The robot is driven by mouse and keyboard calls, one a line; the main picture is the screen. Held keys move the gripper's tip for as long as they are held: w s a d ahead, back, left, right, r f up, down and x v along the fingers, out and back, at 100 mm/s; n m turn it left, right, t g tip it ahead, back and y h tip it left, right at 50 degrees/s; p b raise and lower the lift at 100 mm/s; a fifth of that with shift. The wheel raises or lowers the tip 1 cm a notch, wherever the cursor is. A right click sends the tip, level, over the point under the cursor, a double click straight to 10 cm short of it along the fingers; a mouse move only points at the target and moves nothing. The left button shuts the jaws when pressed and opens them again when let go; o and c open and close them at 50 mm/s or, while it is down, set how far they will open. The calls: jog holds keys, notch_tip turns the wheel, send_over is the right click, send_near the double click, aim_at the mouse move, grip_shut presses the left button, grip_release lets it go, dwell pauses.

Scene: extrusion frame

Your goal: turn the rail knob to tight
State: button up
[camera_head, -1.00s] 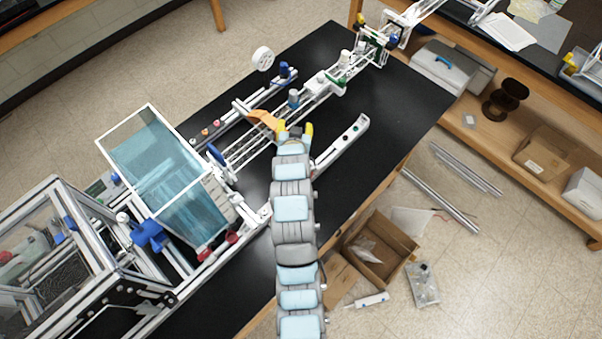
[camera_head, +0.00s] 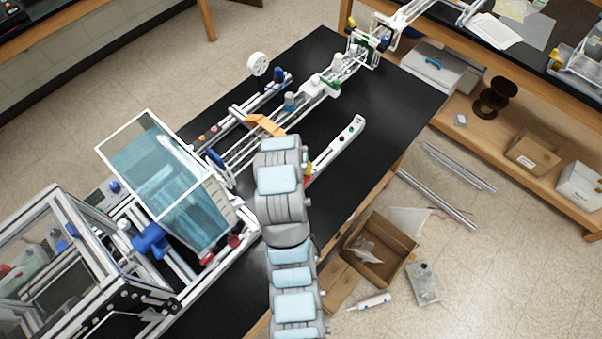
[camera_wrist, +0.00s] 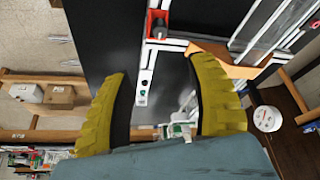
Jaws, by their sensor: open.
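In the wrist view, a dark knob (camera_wrist: 159,27) sits in a red block (camera_wrist: 151,19) at the upper end of a white rail (camera_wrist: 147,72). I cannot tell for certain that it is the rail knob, nor how far it is turned. My gripper (camera_wrist: 160,67) is open, its two yellow fingers spread with nothing between them touching. The red block is beyond the fingertips. In the head view my arm hides most of the gripper; only a bit of yellow finger shows beside the white rail (camera_head: 340,143).
A clear tank (camera_head: 165,175) of bluish liquid stands left of my arm. An orange piece (camera_head: 264,124) lies on the central rails. A white dial (camera_head: 258,64) stands behind them. Bare black tabletop (camera_head: 395,105) lies right of the rails.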

jog(key=shift+x, duration=8.4)
jog(key=shift+w+d, duration=0.1)
jog(key=shift+w, duration=0.05)
